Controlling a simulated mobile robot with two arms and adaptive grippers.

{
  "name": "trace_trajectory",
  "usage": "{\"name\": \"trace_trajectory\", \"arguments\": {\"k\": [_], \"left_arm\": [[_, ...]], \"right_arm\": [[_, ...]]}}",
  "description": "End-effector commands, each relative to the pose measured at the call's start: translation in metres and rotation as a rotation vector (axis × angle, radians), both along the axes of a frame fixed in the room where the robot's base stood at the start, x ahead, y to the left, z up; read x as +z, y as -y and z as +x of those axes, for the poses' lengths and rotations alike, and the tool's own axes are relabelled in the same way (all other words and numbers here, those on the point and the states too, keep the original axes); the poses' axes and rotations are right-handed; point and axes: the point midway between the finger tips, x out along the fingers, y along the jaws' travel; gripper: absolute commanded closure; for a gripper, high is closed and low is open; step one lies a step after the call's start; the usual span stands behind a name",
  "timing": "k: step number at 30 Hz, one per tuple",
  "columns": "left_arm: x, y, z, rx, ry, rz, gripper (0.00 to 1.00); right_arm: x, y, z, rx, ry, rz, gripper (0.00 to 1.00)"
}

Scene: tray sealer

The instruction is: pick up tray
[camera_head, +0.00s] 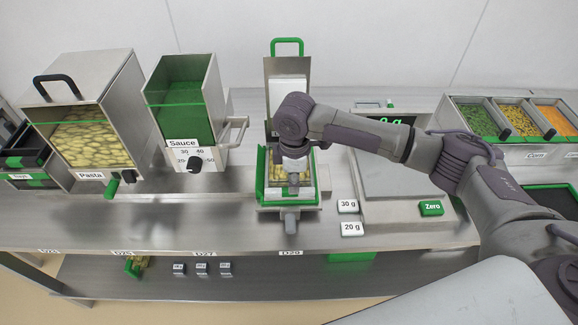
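A tray with yellowish food (276,173) sits in the green-framed bed of the tray sealer (262,196), whose hinged lid with a green handle (287,47) stands raised behind it. My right gripper (292,188) is over the tray, reached from the right and pointing down. My own wrist hides much of the tray and the fingers, so I cannot tell whether they are open or touching the tray. My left gripper is not in view.
A pasta bin (88,136) and a sauce dispenser (189,160) stand on the left. A scale (395,181) with a green Zero button (431,208) is right of the sealer. Vegetable containers (515,148) stand at the far right.

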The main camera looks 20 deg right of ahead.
Motion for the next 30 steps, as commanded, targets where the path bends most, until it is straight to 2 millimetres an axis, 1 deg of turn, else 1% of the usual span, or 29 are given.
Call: {"name": "trace_trajectory", "arguments": {"k": [3,4,6,9,15,16,20,21,30], "left_arm": [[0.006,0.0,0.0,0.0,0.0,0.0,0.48],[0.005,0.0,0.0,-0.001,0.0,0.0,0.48],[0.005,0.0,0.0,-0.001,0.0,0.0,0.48],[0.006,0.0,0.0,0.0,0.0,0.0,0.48],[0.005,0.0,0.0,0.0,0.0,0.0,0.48],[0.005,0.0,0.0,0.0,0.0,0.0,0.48],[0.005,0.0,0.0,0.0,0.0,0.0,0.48],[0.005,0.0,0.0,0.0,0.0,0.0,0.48],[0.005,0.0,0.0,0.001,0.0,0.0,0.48]], "right_arm": [[-0.018,-0.006,-0.001,0.002,-0.003,-0.001,0.75],[-0.023,-0.005,-0.001,0.0,-0.003,-0.001,0.75],[-0.032,-0.005,0.0,0.001,-0.002,-0.001,0.75],[-0.038,-0.005,0.0,0.001,0.0,-0.001,0.75],[-0.039,-0.005,0.0,0.002,0.0,0.0,0.75],[-0.039,-0.005,0.0,0.002,0.0,0.0,0.77],[-0.039,-0.005,0.0,0.002,0.0,0.0,0.98],[-0.039,-0.005,0.0,0.001,0.0,0.0,1.0],[-0.038,-0.005,0.0,0.001,0.001,0.001,1.0]]}}
